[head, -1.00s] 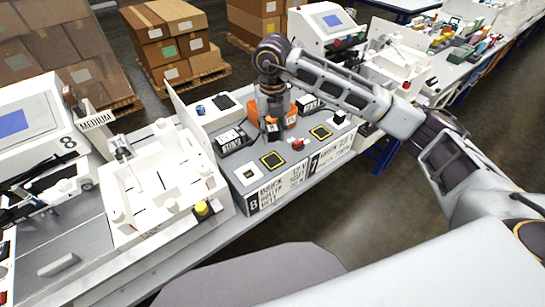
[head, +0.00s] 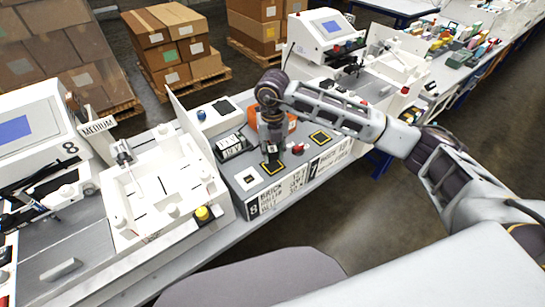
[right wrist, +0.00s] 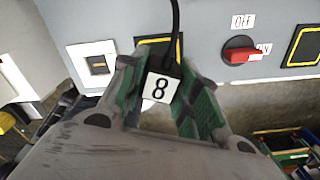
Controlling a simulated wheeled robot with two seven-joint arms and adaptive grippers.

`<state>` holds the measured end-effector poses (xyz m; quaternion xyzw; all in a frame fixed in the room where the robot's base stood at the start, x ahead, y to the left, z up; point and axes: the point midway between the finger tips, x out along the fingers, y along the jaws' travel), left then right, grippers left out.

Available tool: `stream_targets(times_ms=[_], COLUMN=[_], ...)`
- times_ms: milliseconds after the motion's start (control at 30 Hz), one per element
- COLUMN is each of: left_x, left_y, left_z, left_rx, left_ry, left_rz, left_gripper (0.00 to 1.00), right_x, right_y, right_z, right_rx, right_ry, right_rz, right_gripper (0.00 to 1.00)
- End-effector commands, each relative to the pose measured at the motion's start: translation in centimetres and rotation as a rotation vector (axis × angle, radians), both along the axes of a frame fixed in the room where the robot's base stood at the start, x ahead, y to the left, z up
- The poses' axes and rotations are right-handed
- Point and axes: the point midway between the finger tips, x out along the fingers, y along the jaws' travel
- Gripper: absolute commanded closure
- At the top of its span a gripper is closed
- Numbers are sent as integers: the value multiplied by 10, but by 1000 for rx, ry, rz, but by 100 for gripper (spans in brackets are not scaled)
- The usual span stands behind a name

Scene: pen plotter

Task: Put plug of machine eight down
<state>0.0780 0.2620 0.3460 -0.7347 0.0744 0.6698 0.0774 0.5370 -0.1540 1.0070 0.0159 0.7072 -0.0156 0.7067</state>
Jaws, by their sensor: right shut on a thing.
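My right gripper (head: 271,164) is over the near, left yellow-framed black square on the grey panel of machine eight. In the right wrist view the gripper (right wrist: 163,95) is shut on a plug (right wrist: 160,87) with a white label reading 8 and a black cable running up. The yellow-framed square (right wrist: 150,46) shows partly behind the plug. I cannot tell whether the plug touches it. A white socket plate (right wrist: 97,62) lies left of it; it also shows in the head view (head: 249,178). My left gripper is not in view.
A red switch (right wrist: 240,55) sits right of the plug, with a second yellow-framed square (right wrist: 306,46) beyond. An orange block (head: 272,125) and a black-and-white box (head: 231,146) stand behind the gripper. A white machine tray (head: 155,195) stands left.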

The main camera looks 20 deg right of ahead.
Motion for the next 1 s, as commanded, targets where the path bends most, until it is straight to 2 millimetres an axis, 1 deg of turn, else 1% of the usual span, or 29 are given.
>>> stream_targets(times_ms=[200, 300, 600, 800, 833, 967, 1000], left_x=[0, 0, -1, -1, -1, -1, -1], left_y=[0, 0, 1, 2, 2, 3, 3], left_z=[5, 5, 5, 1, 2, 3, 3], left_rx=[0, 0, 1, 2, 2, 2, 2], left_ry=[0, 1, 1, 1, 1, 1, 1], left_rz=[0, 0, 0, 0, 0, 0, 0], left_gripper=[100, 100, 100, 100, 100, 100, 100], right_x=[-1, 0, 0, 0, 0, 0, 0], right_y=[0, 0, 0, 0, 0, 0, 0], right_z=[-22, -29, -31, -35, -34, -34, -34], right_rx=[-1, -1, 0, 0, 0, 0, 0], right_ry=[2, 0, -1, -1, 0, 0, 0], right_rz=[0, 0, 0, 0, 0, 0, 0], right_gripper=[100, 100, 100, 100, 65, 48, 47])
